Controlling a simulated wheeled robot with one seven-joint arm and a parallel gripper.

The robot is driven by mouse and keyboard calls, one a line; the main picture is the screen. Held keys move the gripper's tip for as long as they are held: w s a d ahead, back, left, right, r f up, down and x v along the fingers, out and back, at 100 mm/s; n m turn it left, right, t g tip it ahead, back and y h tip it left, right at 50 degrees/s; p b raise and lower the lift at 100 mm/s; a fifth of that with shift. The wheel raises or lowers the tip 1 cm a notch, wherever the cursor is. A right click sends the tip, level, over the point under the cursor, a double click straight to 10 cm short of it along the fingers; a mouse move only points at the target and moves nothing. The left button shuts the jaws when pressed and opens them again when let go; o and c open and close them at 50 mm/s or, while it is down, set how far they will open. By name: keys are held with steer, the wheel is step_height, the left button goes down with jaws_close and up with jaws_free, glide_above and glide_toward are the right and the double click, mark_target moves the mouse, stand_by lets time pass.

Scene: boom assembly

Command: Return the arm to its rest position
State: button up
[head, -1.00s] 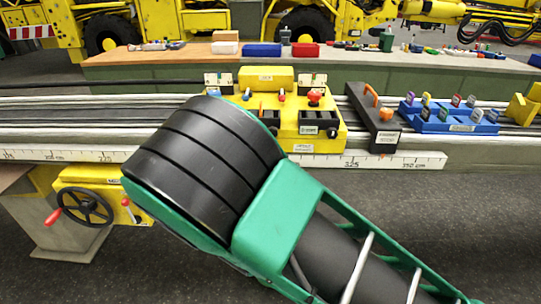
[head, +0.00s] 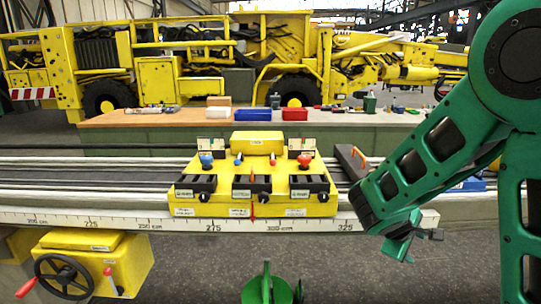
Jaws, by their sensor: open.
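My green arm with black joint bands stands folded at the right side of the head view. Its upper joint is high at the right edge, and the forearm slopes down to the left. My gripper (head: 418,240) hangs at the lower end of the forearm, in front of the white ruler strip (head: 180,222). It is open, small in the picture, and I see nothing between its fingers. The arm hides much of the right part of the bench.
A yellow fixture (head: 255,208) with black blocks and coloured knobs stands on the rails left of my gripper. A yellow box with a black handwheel (head: 62,277) is at the lower left. A long workbench (head: 150,120) and yellow machines (head: 170,80) stand behind. Dark floor is open below the ruler.

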steer(key=s+d+r+m+g+y, duration=0.1)
steer(key=s+d+m+g+y, duration=0.35)
steer(key=s, duration=0.85)
steer(key=s+a+r+m+y, duration=0.1)
steer(key=s+r+m, duration=0.1)
steer(key=s+m, duration=0.3)
steer(key=s+a+r+m+y, duration=0.1)
steer(key=s+m, duration=0.4)
steer(key=s, duration=0.6)
steer(key=shift+s+a+r+y, duration=0.35)
steer(key=shift+a+r+y, duration=0.05)
steer(key=shift+r+y, duration=0.35)
steer(key=shift+w+f+g, duration=0.25)
steer(key=shift+w, duration=0.45)
